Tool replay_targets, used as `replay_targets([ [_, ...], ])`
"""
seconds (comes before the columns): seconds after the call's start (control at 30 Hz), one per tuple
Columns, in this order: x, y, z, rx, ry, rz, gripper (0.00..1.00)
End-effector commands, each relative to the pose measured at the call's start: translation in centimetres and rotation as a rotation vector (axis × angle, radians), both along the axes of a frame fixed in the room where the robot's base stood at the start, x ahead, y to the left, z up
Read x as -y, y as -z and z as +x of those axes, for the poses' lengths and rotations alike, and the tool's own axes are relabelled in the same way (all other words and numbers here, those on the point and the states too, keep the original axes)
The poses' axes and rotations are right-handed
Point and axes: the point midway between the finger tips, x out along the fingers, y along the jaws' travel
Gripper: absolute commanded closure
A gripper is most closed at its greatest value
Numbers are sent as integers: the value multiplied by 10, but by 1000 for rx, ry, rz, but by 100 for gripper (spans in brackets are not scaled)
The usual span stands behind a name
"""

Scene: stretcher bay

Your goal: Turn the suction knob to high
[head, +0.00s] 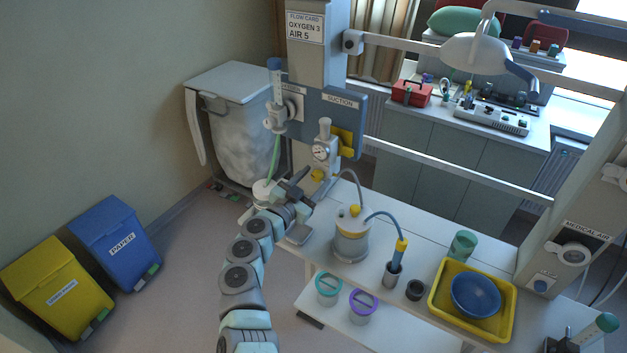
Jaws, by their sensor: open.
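The suction unit hangs under the SUCTION label (341,101) on the blue panel. Its round white gauge (321,152) faces me. Part of the area below the knob is hidden by my gripper.
A suction jar (351,240) with a yellow-topped lid stands on the white counter, with tubes attached. A blue suction wand (397,258) stands in a holder to its right. A yellow tray (505,303) holds a blue bowl (475,295). A white rail (460,168) crosses behind.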

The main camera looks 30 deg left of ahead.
Motion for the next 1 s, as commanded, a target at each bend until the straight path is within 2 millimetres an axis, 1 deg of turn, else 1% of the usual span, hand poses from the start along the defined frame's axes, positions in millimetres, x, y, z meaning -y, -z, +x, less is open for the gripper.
replay_targets([
  [0.1, 0, 0, 0, 0, 0, 0, 48],
  [0.13, 0, 0, 0, 0, 0, 0, 50],
  [0.73, 0, 0, 0, 0, 0, 0, 99],
  [1.0, 0, 0, 0, 0, 0, 3, 100],
])
